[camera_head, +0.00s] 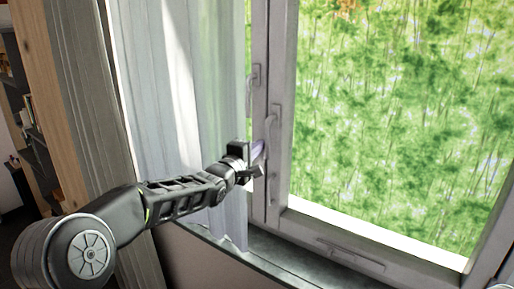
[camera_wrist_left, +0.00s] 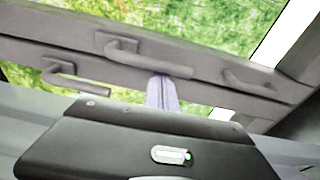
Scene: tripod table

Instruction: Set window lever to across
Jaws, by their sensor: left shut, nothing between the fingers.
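The grey window lever (camera_head: 273,113) is on the upright stile of the right sash and points down along it in the head view. In the left wrist view the lever (camera_wrist_left: 125,47) lies along the same frame bar. My left gripper (camera_head: 259,150) is shut and empty, with its pale purple fingertips at the lever's lower part. In the left wrist view the shut fingers (camera_wrist_left: 161,92) reach up to the lever's bar, and I cannot tell whether they touch it. My right gripper is not in view.
A second lever (camera_head: 254,76) sits on the left stile, also pointing down. A third handle (camera_head: 350,254) lies along the bottom frame. A pale curtain (camera_head: 165,90) hangs left of the window, behind my left arm. A sill (camera_head: 300,270) runs below.

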